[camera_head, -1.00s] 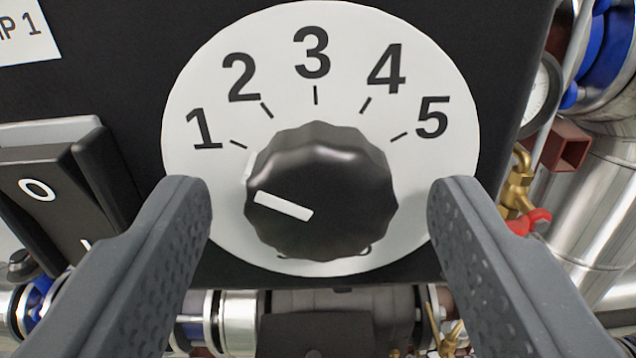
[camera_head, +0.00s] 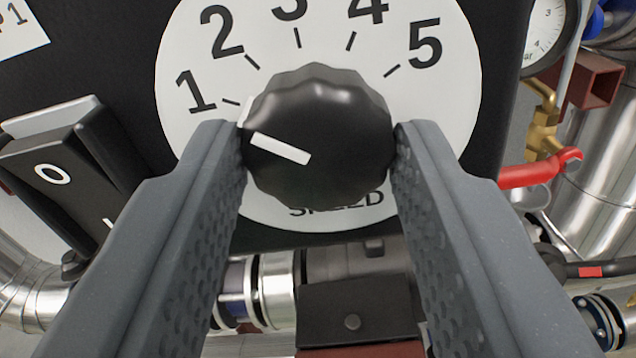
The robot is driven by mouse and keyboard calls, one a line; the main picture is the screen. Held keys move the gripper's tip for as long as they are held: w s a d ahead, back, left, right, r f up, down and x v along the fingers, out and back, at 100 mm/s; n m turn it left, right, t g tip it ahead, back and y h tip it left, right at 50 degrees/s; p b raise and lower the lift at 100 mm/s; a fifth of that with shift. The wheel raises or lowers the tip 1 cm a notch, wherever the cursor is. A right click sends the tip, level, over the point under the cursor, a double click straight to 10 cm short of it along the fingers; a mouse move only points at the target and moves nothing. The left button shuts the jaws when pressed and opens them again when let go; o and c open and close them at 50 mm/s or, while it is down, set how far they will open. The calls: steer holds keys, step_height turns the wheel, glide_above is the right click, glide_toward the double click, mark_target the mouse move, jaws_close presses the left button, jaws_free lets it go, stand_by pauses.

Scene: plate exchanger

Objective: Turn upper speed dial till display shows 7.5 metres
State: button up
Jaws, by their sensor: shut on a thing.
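The black speed dial (camera_head: 325,115) sits on a round white scale plate (camera_head: 440,115) marked 1 to 5. Its white pointer line (camera_head: 281,148) points to the upper left, close to the 1 mark. The word SPEED below the dial is partly hidden. My gripper (camera_head: 320,150) is shut on the dial, with one finger against its left side and one against its right side. The display with the metres reading is not in view, and a label at the upper left ends in "P 1".
A black rocker switch (camera_head: 65,180) marked 0 is left of my left finger. A red-handled valve (camera_head: 540,170), a pressure gauge (camera_head: 545,30) and silver pipes (camera_head: 605,150) are to the right. Pipework and a dark pump body (camera_head: 355,265) lie below the panel.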

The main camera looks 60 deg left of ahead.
steer(key=m, duration=0.1)
steer(key=m+p, duration=0.1)
steer(key=m, duration=0.1)
steer(key=shift+r, duration=0.3)
steer(key=m+p, duration=0.1)
steer(key=m, duration=0.2)
steer(key=shift+p, duration=0.35)
steer(key=m+p, duration=0.2)
steer(key=m, duration=0.1)
steer(key=shift+m+p, duration=0.3)
steer(key=shift+m, duration=0.1)
steer(key=m+p, duration=0.3)
steer(key=shift+m, duration=0.3)
steer(key=m+p, duration=0.4)
steer(key=p, duration=0.1)
steer(key=shift+m, duration=0.3)
steer(key=m+p, duration=0.3)
steer(key=shift+f, duration=0.3)
steer(key=shift+f+m+p, duration=0.15)
steer(key=shift+m+p, duration=0.45)
steer(key=shift+f, duration=0.15)
